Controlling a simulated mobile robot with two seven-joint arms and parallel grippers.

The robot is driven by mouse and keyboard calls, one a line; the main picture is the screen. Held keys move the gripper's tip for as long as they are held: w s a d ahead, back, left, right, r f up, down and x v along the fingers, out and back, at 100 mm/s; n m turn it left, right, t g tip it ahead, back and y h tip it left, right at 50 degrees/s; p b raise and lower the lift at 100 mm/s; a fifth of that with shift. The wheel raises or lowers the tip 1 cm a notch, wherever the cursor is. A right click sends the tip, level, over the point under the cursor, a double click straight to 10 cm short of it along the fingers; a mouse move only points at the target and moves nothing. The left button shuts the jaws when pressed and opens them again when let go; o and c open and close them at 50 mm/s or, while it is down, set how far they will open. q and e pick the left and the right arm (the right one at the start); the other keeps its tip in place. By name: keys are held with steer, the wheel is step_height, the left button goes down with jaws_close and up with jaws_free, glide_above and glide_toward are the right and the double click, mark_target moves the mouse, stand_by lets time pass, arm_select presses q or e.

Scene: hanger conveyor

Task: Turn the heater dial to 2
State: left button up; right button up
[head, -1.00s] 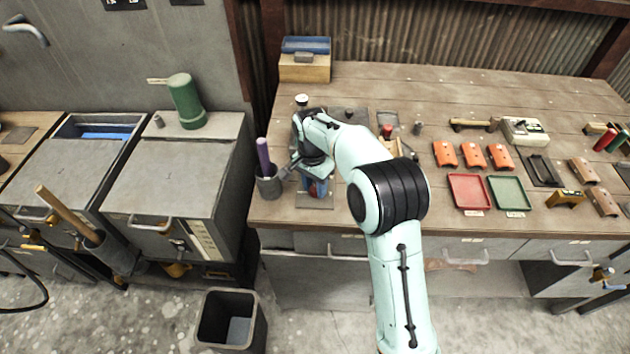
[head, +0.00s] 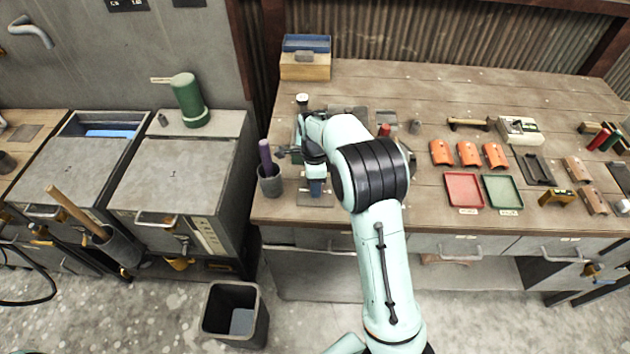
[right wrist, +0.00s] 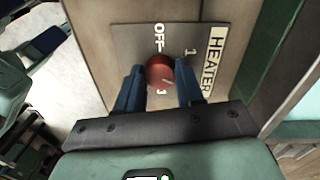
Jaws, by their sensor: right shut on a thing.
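The red heater dial (right wrist: 160,72) sits on a grey plate (right wrist: 130,40) marked OFF, 1 and HEATER in the right wrist view. Another mark below the dial is partly hidden. My right gripper (right wrist: 160,84) is shut on the dial, with one blue finger at each side. I cannot tell exactly where the dial's pointer is set. In the head view, the blue fingertips of my right gripper (head: 316,188) are low over a grey plate (head: 312,201) near the bench's front left edge, and the dial is hidden there.
A dark cup (head: 270,184) with a purple-handled tool stands close left of my right gripper. A red tray (head: 463,190), a green tray (head: 503,192) and several orange pieces lie farther right. An open bin (head: 235,314) stands on the floor below.

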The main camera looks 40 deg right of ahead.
arm_select(q)
steer(key=shift+w+r, duration=0.2)
steer(key=shift+w, duration=0.05)
arm_select(e)
steer(key=shift+r+m, duration=0.1)
steer(key=shift+m, duration=0.4)
steer(key=o, duration=1)
steer(key=shift+o, duration=0.2)
arm_select(q)
steer(key=shift+w+r+p, duration=0.7)
steer(key=shift+w+r, duration=0.05)
steer(key=shift+w, duration=0.1)
arm_select(e)
step_height(320, 180, up, 13)
steer(key=shift+w+d+r, duration=0.15)
steer(key=shift+w+d, duration=0.05)
steer(key=shift+w, duration=0.05)
